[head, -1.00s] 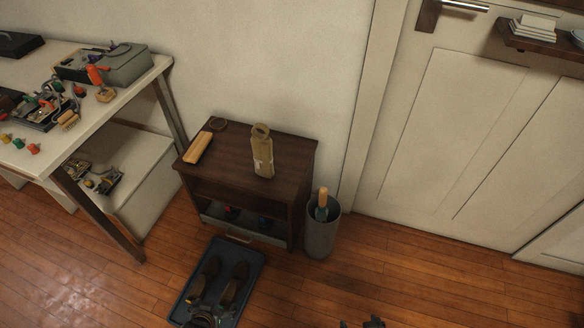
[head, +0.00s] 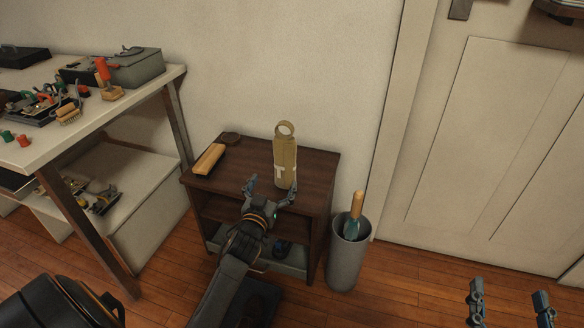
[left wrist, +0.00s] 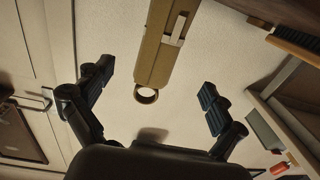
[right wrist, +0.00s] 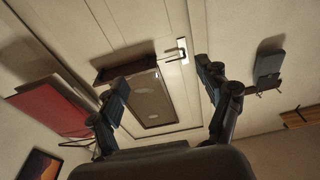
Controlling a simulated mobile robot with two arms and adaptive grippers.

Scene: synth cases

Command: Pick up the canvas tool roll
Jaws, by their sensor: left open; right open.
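The canvas tool roll (head: 285,156) is tan, with a ring-like loop at its top and a pale strap low down. It stands upright on the dark wooden cabinet (head: 318,170). My left gripper (head: 271,187) is open just in front of the roll. In the left wrist view the roll (left wrist: 164,50) appears upside down, between the spread fingers (left wrist: 157,85) in the picture, with no clear contact. My right gripper (head: 509,296) is open and empty at the lower right; its fingers (right wrist: 165,92) show nothing between them but the distant door and wall.
A grey bin (head: 347,265) with a wooden-handled tool stands right of the cabinet. A cluttered workbench (head: 150,82) is at left, a door (head: 480,120) at right.

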